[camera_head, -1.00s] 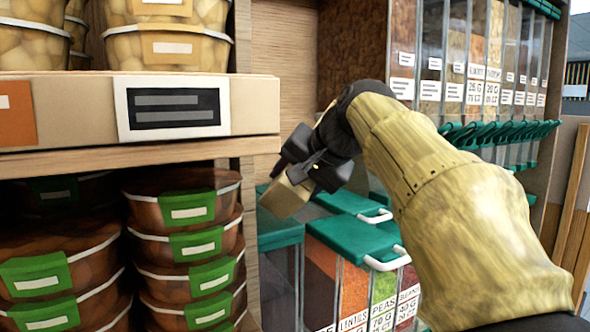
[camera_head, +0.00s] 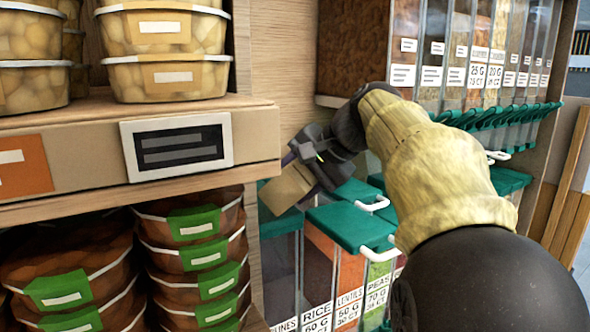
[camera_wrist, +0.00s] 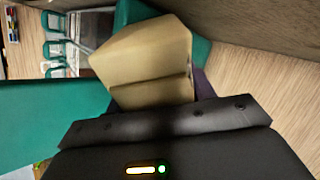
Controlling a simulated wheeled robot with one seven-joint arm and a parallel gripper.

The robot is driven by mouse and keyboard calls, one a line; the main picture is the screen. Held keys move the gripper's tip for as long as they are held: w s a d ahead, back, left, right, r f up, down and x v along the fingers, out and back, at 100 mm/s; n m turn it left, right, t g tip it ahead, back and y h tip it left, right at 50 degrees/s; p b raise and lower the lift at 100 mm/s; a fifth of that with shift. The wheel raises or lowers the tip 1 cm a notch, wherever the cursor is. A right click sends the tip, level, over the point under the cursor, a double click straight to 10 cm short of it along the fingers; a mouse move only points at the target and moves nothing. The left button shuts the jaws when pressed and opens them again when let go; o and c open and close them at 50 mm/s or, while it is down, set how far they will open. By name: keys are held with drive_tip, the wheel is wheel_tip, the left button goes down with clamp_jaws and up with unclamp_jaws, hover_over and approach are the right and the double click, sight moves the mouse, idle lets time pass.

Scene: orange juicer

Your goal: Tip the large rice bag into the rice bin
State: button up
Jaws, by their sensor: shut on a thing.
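My gripper (camera_head: 308,160) is shut on a plain tan paper bag (camera_head: 286,188), which hangs tilted from the fingers above the left end of a row of green-lidded bins. The bag also fills the upper middle of the wrist view (camera_wrist: 145,58), just beyond the dark gripper body. Its mouth and contents cannot be made out, and no falling rice shows. The bin labelled RICE (camera_head: 317,312) stands below the bag and slightly to its right.
A wooden shelf (camera_head: 60,205) with stacked tubs stands close on the left. Tall dispensers (camera_head: 455,55) with green levers stand behind. A wood wall panel (camera_head: 283,70) is behind the gripper.

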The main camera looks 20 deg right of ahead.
drive_tip(key=shift+w+d+f+g+y+p, duration=0.1)
drive_tip(key=shift+g+y+p, duration=0.25)
drive_tip(key=shift+p, duration=0.35)
drive_tip(key=shift+m+p, duration=0.3)
drive_tip(key=shift+p, duration=0.15)
drive_tip(key=shift+w+d+r+g+y+p, duration=0.15)
drive_tip(key=shift+d+r+g+y+p, duration=0.15)
drive_tip(key=shift+p, duration=0.6)
drive_tip(key=shift+w+r+m+y+p, duration=0.15)
drive_tip(key=shift+r+m+y+p, duration=0.15)
drive_tip(key=shift+p, duration=0.4)
drive_tip(key=shift+w+d+r+m+g+y, duration=0.15)
drive_tip(key=shift+w+d+m+g+y, duration=0.05)
drive_tip(key=shift+m+g+y, duration=0.15)
drive_tip(key=shift+s, duration=0.1)
drive_tip(key=shift+b, duration=0.35)
